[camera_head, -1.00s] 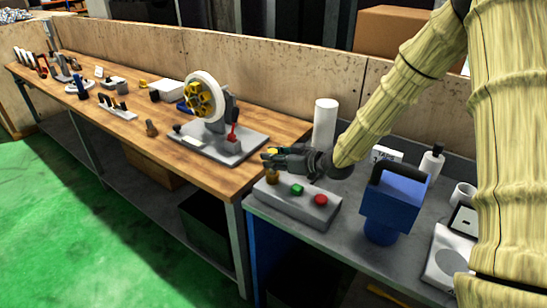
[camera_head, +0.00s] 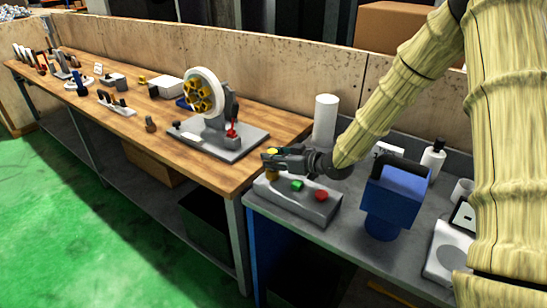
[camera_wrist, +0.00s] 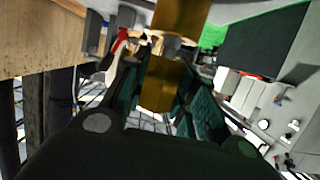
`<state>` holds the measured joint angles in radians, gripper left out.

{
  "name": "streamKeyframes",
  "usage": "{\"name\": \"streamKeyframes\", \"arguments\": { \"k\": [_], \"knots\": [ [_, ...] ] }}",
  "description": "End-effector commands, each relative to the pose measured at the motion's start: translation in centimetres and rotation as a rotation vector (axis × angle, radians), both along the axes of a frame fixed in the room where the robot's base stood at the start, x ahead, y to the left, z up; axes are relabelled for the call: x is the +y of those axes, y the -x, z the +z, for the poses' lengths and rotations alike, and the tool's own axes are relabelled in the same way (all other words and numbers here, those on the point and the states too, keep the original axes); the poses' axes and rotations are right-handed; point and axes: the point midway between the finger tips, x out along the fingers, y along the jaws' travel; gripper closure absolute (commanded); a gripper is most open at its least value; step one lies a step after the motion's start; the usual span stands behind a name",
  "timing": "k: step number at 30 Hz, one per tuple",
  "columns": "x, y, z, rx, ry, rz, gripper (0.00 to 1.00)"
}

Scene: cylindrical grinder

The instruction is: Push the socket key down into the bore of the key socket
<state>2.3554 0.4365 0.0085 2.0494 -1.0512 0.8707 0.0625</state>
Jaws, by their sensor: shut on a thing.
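My gripper (camera_head: 274,162) is shut on the socket key (camera_head: 271,152), a yellow-brass piece whose top shows just above the fingers. The key also shows in the wrist view (camera_wrist: 160,92) as a gold bar between the dark fingers. Directly below the fingers, a brass-coloured part (camera_head: 272,175) stands at the left end of the grey sloped box (camera_head: 312,208). I cannot tell whether it is the key's lower end or the key socket. The bore is hidden, so how deep the key sits cannot be seen.
The box carries a green button (camera_head: 297,185) and a red button (camera_head: 321,196) close to the right of my gripper. A white cylinder (camera_head: 325,122) stands behind. A blue holder (camera_head: 393,200) stands to the right. The wooden bench (camera_head: 240,173) with the wheel fixture (camera_head: 205,92) lies left.

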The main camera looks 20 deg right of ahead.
Motion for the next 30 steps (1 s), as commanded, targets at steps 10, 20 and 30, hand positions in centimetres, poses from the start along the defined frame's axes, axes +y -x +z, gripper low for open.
{"name": "streamKeyframes", "arguments": {
  "k": [10,20,30],
  "knots": [
    [0.0,0.0,-0.5,0.0,0.0,0.0,0.6],
    [0.0,0.0,-0.5,0.0,0.0,0.0,0.47],
    [0.0,0.0,1.9,-0.004,0.0,0.001,0.47]
  ]
}}
